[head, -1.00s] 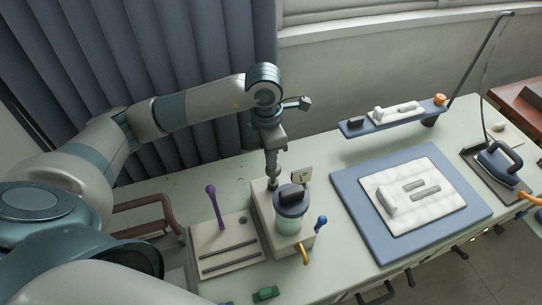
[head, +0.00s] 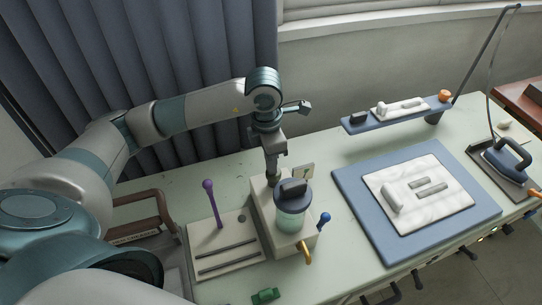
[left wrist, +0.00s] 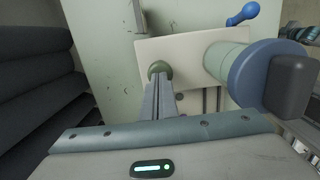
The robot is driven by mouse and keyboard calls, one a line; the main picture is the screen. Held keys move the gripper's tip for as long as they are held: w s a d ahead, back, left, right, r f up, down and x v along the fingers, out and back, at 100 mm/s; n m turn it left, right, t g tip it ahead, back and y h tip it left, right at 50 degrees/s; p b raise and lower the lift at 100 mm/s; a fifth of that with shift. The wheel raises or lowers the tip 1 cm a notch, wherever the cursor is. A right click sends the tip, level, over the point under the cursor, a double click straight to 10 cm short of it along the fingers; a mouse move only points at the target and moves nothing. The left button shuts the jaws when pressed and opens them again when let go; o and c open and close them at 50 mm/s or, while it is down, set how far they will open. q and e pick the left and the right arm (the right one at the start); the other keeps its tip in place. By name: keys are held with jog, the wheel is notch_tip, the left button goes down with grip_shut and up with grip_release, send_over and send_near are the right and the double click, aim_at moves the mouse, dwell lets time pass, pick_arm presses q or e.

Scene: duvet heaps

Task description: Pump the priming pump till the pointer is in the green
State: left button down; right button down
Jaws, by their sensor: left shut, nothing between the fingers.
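The pump unit is a pale box (head: 265,215) on the bench, with a blue-lidded clear jar (head: 292,218) at its front. A small gauge plate (head: 304,171) stands behind the jar; its pointer is too small to read. My left gripper (head: 272,178) points down at the back left of the box, shut and empty. In the left wrist view its closed fingers (left wrist: 160,84) reach to a rounded olive knob (left wrist: 159,68) on the box top and appear to touch it or nearly so. My right gripper is out of view.
A slotted board with a purple-knobbed lever (head: 208,185) stands left of the box. A blue-knobbed lever (head: 325,217) and a yellow spout (head: 306,254) are at its right and front. A blue mat (head: 360,215) with a white pad lies to the right; an iron (head: 507,157) is beyond.

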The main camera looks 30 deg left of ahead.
pick_arm(q)
jog(key=shift+s+f, duration=0.25)
jog(key=shift+f, duration=0.15)
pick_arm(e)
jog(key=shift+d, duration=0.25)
